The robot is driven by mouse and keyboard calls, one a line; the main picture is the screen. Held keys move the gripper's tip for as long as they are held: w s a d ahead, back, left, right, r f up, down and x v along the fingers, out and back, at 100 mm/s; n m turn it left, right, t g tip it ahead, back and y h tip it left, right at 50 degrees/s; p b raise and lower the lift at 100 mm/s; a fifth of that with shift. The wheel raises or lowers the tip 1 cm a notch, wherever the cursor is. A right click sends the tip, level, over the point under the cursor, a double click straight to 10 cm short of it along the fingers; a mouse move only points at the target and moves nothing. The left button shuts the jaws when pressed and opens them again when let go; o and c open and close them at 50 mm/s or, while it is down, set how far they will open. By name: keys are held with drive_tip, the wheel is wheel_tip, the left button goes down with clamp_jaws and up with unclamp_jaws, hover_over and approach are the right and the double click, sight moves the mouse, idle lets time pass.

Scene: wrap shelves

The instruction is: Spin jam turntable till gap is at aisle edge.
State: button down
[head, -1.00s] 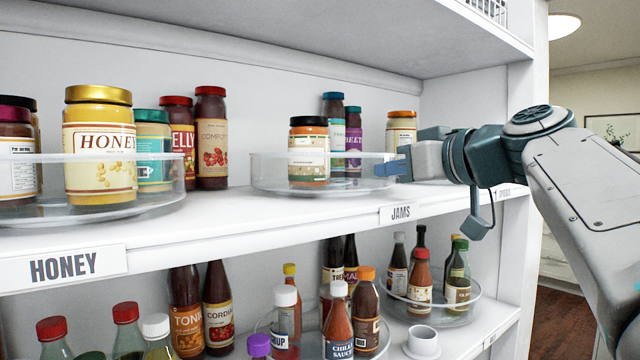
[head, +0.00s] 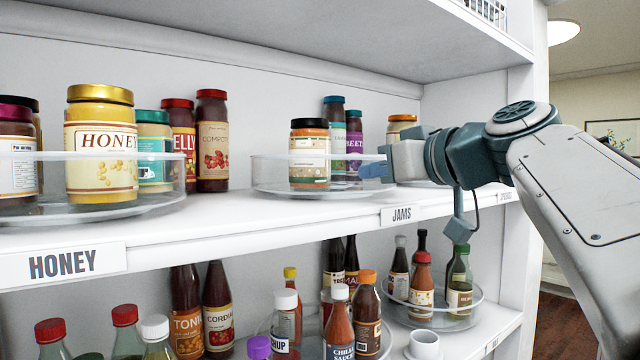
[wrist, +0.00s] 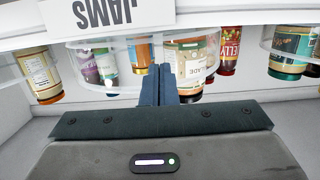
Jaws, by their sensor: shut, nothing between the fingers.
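The jam turntable (head: 268,178) is a clear, low-walled round tray behind the JAMS label (head: 402,215) on the middle shelf. A black-lidded jar (head: 309,158) stands at its front left, and it also shows in the wrist view (wrist: 187,70). A teal-lidded jar (head: 338,150) and a purple jar (head: 354,145) stand further back. The front right of the tray looks bare, partly hidden by my gripper. My gripper (head: 366,171) is shut and empty, its fingers pointing left at the tray's right front. I cannot tell whether they touch the rim.
The honey turntable (head: 95,213) stands to the left with a large honey jar (head: 100,150). An orange-lidded jar (head: 402,125) is behind my gripper. Bottles crowd the shelf below. The shelf above and the right upright (head: 530,130) bound the space.

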drive_tip(key=shift+s+d+f+b, duration=0.1)
drive_tip(key=shift+s+d+b, duration=0.2)
drive_tip(key=shift+s+b, duration=0.2)
drive_tip(key=shift+s+d+b, duration=0.25)
drive_tip(key=shift+s, duration=0.3)
drive_tip(key=shift+s+d+b, duration=0.2)
drive_tip(key=shift+s, duration=0.3)
drive_tip(key=b+v, duration=0.2)
drive_tip(key=v, duration=1.2)
drive_tip(key=shift+w, duration=0.15)
